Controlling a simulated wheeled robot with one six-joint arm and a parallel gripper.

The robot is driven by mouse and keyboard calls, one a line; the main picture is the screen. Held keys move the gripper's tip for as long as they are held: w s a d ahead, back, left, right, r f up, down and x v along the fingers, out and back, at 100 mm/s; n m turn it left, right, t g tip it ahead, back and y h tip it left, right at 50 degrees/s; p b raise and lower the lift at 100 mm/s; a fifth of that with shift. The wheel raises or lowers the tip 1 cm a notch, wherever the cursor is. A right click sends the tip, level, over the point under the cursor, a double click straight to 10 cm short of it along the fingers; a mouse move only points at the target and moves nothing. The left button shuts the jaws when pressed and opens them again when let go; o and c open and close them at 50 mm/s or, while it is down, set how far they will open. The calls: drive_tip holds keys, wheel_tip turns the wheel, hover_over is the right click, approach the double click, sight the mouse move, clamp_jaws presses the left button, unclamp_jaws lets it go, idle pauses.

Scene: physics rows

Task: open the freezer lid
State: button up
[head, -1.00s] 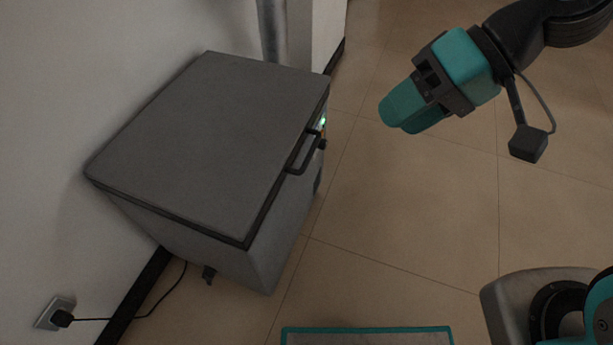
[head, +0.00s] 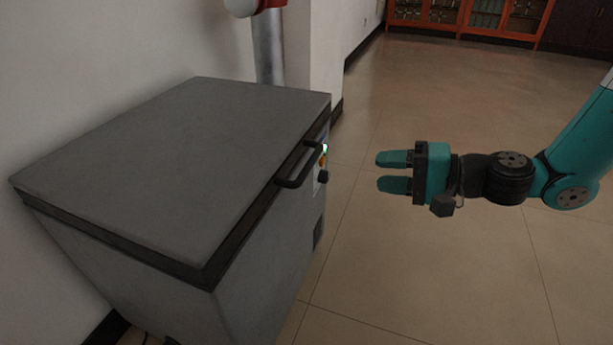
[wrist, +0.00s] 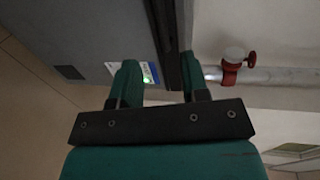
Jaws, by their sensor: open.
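The grey chest freezer (head: 265,270) stands against the wall at the left of the head view. Its flat grey lid (head: 180,150) lies shut on top. A dark bar handle (head: 296,178) sticks out from the lid's front edge. My gripper (head: 380,172) is to the right of the handle, apart from it, with its two teal fingers open and nothing between them. In the wrist view my gripper (wrist: 160,75) faces the freezer's front (wrist: 90,35) and the dark lid edge (wrist: 168,40). The handle cannot be made out there.
A control panel (head: 321,172) with a green light and dark knob is on the freezer front below the handle. A metal pipe (head: 269,50) stands behind the freezer; its red valve (wrist: 232,68) shows in the wrist view. The tiled floor (head: 400,270) right of the freezer is clear.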

sight(311, 168)
drive_tip(key=b+x, duration=0.3)
drive_tip(key=x, duration=1.2)
drive_tip(key=shift+a+b, duration=0.2)
drive_tip(key=shift+b, duration=0.1)
clamp_jaws()
